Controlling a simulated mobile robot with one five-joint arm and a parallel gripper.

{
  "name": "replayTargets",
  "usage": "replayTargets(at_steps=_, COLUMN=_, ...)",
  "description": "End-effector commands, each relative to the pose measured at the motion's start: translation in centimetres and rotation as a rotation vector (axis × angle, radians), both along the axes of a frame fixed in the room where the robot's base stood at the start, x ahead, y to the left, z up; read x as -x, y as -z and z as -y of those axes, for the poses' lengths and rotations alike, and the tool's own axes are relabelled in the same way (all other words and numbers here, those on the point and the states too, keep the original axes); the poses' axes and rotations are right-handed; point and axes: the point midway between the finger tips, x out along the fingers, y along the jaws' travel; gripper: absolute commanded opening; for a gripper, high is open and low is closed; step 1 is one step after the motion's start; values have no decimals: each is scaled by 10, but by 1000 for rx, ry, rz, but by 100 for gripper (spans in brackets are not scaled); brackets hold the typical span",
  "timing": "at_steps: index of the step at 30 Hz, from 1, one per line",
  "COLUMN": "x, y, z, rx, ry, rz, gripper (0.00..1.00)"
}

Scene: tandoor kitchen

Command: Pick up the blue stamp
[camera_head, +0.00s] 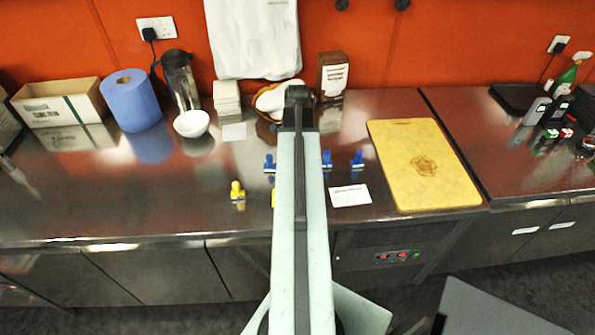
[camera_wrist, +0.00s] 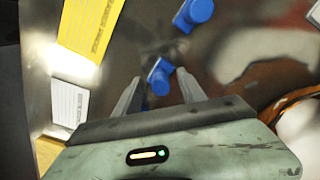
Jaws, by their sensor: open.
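In the wrist view, one blue stamp (camera_wrist: 160,76) lies between and just beyond the tips of my open gripper (camera_wrist: 160,92). No contact with the fingers is clear. A second blue stamp (camera_wrist: 193,12) lies farther out, at the top edge. In the head view, one blue stamp (camera_head: 270,163) is left of my arm, and two more, a nearer one (camera_head: 327,160) and a farther one (camera_head: 358,161), are to its right on the steel counter. I cannot tell which of these is between my fingers. My arm hides the gripper fingers in the head view.
A white card (camera_head: 349,196) and yellow board (camera_head: 440,175) lie right. A basket (camera_head: 267,103) and brown box (camera_head: 332,75) stand behind. The counter's front left is clear.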

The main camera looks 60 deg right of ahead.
Motion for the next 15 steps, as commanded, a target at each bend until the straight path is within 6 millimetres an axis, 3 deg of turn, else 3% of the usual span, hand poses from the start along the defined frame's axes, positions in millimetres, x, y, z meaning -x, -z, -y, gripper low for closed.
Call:
replayTargets(at_steps=6, x=0, y=0, z=0, rx=0, ry=0, rz=0, gripper=45)
replayTargets(at_steps=11, x=0, y=0, z=0, rx=0, ry=1, rz=0, gripper=1)
replayTargets(at_steps=15, x=1, y=0, z=0, rx=0, ry=1, rz=0, gripper=0)
